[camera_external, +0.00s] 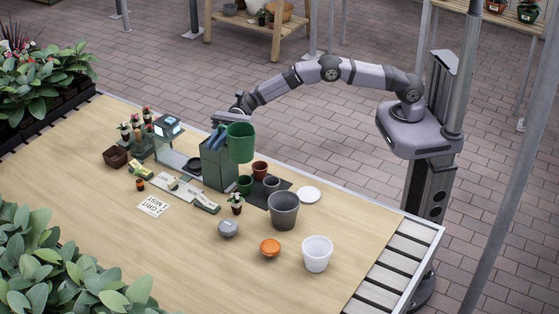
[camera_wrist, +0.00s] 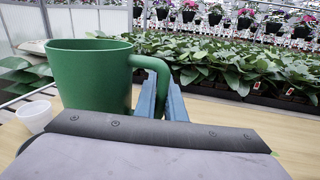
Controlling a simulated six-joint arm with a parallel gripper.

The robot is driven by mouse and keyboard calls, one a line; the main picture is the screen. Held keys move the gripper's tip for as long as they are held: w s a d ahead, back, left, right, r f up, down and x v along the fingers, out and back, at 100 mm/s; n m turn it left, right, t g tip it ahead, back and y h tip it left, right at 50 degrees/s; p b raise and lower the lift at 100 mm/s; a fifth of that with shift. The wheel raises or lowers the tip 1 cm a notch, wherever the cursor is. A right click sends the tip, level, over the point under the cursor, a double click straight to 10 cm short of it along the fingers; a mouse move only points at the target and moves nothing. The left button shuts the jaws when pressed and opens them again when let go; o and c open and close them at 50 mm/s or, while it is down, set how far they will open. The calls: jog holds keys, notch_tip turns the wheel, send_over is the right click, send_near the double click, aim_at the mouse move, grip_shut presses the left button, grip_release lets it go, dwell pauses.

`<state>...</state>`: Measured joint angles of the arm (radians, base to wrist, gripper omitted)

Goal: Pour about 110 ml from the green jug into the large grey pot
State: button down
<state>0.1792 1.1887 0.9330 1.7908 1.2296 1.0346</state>
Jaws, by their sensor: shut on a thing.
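The green jug (camera_external: 241,143) is held up above the table by my gripper (camera_external: 219,137), beside a dark green box-like stand. In the wrist view the jug (camera_wrist: 92,75) looks upright, and the gripper's blue fingers (camera_wrist: 160,97) are shut on its handle. Its contents are hidden. The large grey pot (camera_external: 283,211) stands on the table to the right of and nearer than the jug, apart from it. The inside of the pot looks dark, and I cannot tell what is in it.
A white pot (camera_external: 317,253), an orange bowl (camera_external: 270,248) and a grey round object (camera_external: 228,228) stand near the grey pot. Small pots (camera_external: 260,170) and a white saucer (camera_external: 309,194) sit behind it. The table's front is clear.

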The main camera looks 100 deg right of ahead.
jog(key=shift+d, duration=0.1)
jog(key=shift+s+r, duration=0.1)
jog(key=s+a+f+n+h+b, duration=0.1)
jog(key=s+a+f+n+b, duration=0.1)
jog(key=s+a+f+n, duration=0.2)
jog(key=shift+s+a+f+n+h+b, duration=0.25)
jog(key=shift+s+f+n+h+b, duration=0.05)
jog(key=shift+f+n, duration=1.7)
jog(key=shift+s+a+f, duration=0.15)
jog(key=shift+f, duration=0.2)
jog(key=shift+s+a+r+n+h+p, duration=0.15)
jog(key=shift+r+n+p, duration=0.3)
jog(key=shift+r+p, duration=0.05)
jog(key=shift+s+a+r+n+h+p, duration=0.15)
jog(key=shift+r+n+p, duration=0.3)
jog(key=shift+p, duration=0.05)
